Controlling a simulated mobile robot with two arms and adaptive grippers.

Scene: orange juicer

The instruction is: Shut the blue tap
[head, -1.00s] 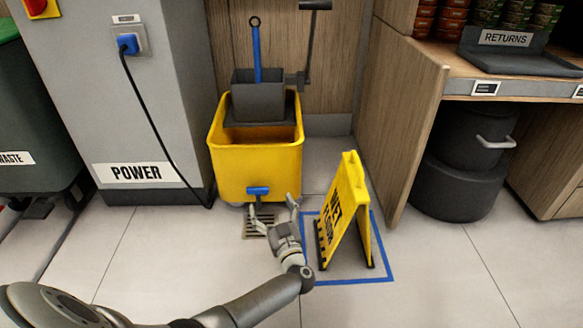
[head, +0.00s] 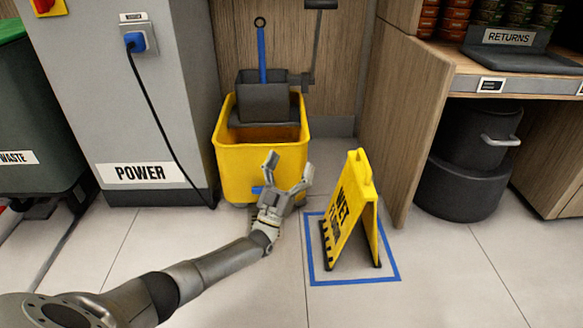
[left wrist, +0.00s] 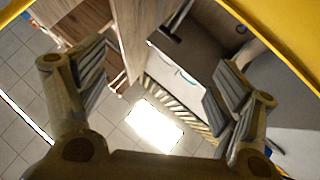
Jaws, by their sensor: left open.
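The blue tap (head: 257,190) is low on the front of the yellow mop bucket (head: 230,170). Only a small blue piece shows at the left of my left gripper; the rest is hidden, so how its handle is turned cannot be seen. My left gripper (head: 288,168) is in front of the bucket, fingers spread and pointing up, above and to the right of that blue piece. Contact cannot be told. In the left wrist view the gripper (left wrist: 160,75) is open with nothing between its fingers, and the bucket's yellow edge (left wrist: 290,35) crosses the top right. My right gripper is out of view.
A yellow wet-floor sign (head: 347,205) stands right of the gripper inside a blue floor outline (head: 350,283). A grey power cabinet (head: 180,90) with a hanging black cable (head: 160,125) is at left. A wooden counter (head: 395,130) is at right.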

